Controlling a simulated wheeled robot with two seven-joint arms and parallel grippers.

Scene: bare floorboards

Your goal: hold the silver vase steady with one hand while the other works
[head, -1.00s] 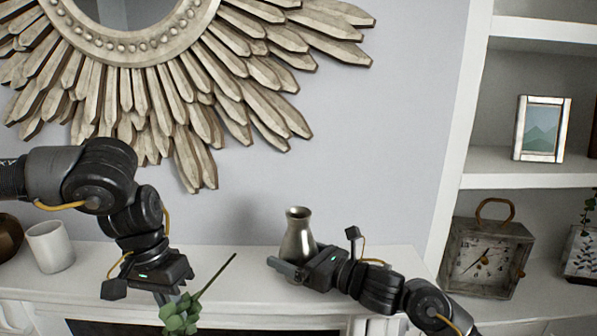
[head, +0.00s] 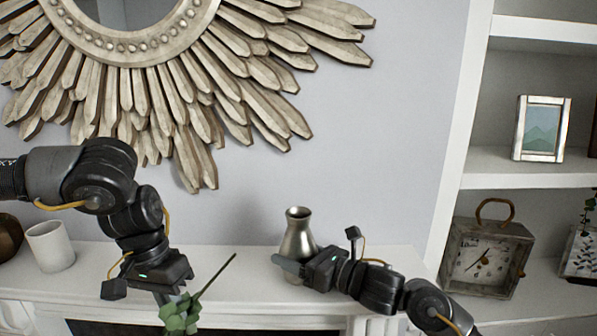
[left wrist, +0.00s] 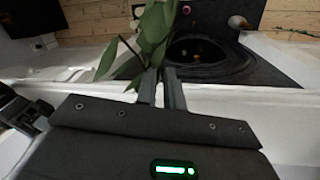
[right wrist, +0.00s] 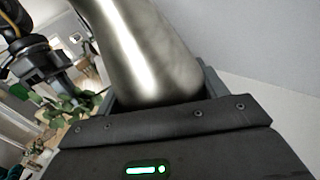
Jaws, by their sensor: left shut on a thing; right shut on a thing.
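The silver vase (head: 298,236) stands upright on the white mantel shelf, with its open mouth upward. My right gripper (head: 289,265) is shut on its lower body from the right. In the right wrist view the shiny vase (right wrist: 140,50) fills the space between the fingers. My left gripper (head: 174,298) points down in front of the shelf, left of the vase. It is shut on a green leafy sprig (head: 180,315), whose dark stem slants up to the right. The leaves (left wrist: 153,32) also show in the left wrist view beyond the closed fingers.
The mantel shelf (head: 225,285) is clear between the left gripper and the vase. A white cup (head: 50,247) and a brown round vessel (head: 8,238) stand at its left. A sunburst mirror (head: 200,100) hangs above. Shelves at right hold a clock (head: 485,258) and a framed picture (head: 541,128).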

